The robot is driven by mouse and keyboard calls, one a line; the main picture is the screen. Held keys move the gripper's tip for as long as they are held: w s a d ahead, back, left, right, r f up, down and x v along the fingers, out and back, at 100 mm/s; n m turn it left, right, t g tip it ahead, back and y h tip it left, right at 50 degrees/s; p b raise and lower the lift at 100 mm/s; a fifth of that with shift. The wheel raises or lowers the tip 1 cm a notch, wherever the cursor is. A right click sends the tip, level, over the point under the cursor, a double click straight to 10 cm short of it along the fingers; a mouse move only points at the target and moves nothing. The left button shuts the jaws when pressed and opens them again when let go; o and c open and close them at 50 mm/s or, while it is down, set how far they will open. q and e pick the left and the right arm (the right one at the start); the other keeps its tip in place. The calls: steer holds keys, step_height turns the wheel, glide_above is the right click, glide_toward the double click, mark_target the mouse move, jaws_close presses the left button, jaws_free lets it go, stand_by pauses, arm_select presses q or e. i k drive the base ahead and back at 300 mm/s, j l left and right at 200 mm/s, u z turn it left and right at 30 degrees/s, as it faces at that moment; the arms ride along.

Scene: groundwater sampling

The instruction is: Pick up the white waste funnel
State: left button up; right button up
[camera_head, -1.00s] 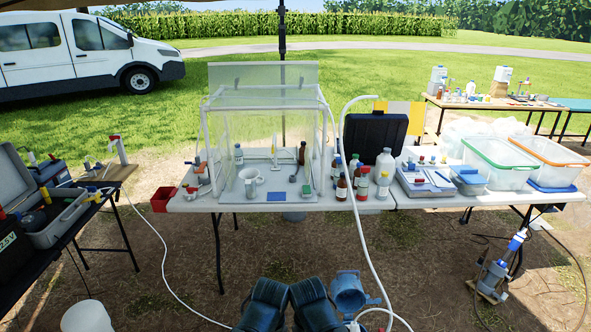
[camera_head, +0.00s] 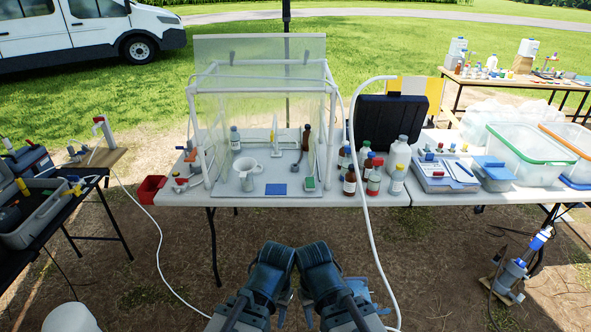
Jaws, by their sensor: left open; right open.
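A white funnel-like vessel with a side handle (camera_head: 247,172) stands inside the clear-walled enclosure (camera_head: 262,62), left of its middle, on a pale grey tray (camera_head: 232,194). Nothing hides its front. My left gripper (camera_head: 284,308) and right gripper (camera_head: 309,312) are low at the bottom of the picture, close to each other and in front of the table, well short of the vessel. Both are open and empty. My dark blue arm links partly cover them.
The enclosure's frame posts stand on both sides, with a blue pad (camera_head: 276,189) beside the vessel. Several bottles (camera_head: 373,178) and a white hose (camera_head: 362,150) are to the right. A red bin (camera_head: 151,189) sits at the table's left end.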

mark_target(245, 166)
steer(key=i+j, duration=0.15)
steer(key=j, duration=0.2)
steer(key=i+j, duration=0.15)
steer(key=j, duration=0.25)
steer(key=i+j, duration=0.15)
steer(key=j, duration=0.2)
steer(key=i+j, duration=0.15)
steer(key=j, duration=0.25)
steer(key=i+j, duration=0.15)
steer(key=j, duration=0.2)
steer(key=i+j, duration=0.15)
steer(key=j, duration=0.25)
steer(key=j+z, duration=0.15)
steer(key=z, duration=1.5)
steer(key=i+j, duration=0.05)
steer(key=j, duration=0.05)
